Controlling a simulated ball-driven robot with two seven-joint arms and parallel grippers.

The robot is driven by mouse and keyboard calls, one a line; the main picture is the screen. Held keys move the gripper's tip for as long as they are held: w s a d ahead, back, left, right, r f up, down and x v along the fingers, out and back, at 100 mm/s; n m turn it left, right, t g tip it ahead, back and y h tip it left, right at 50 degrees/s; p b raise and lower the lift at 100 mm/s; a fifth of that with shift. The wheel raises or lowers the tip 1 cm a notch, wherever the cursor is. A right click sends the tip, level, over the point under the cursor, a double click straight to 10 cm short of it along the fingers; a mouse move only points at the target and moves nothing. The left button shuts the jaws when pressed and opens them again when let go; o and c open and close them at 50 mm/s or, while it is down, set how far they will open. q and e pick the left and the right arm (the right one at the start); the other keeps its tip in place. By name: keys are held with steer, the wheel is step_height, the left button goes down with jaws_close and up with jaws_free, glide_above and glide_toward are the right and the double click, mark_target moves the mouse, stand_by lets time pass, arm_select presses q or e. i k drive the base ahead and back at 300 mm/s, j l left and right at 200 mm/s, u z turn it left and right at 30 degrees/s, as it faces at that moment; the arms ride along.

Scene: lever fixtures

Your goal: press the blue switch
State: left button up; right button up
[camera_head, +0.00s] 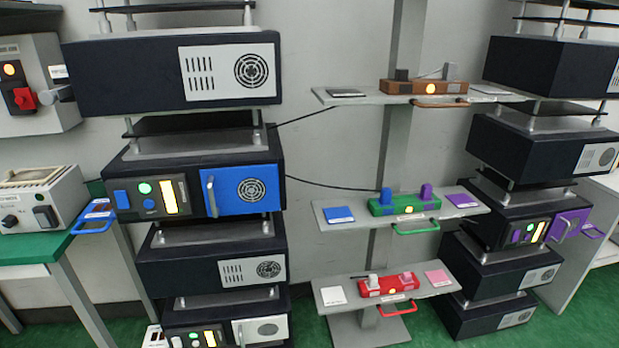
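Several blue parts are in view, and I cannot tell for sure which one is the blue switch. A green fixture (409,208) on the middle shelf carries an upright blue lever (386,196) at its left and a purple lever (426,192) at its right, with a lit yellow lamp between. A blue pad (339,215) lies left of it. On the left rack, a blue-fronted unit (241,191) has a blue square button (122,199) and a small round blue button (149,204). Neither of my grippers is in view.
A brown fixture (425,87) sits on the upper shelf and a red fixture (388,286) on the lower shelf. A right rack (522,149) stands beside the shelves. A green table (32,247) is at the left. Green floor shows between the racks.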

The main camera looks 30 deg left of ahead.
mark_target(121, 197)
steer(key=u, duration=1.85)
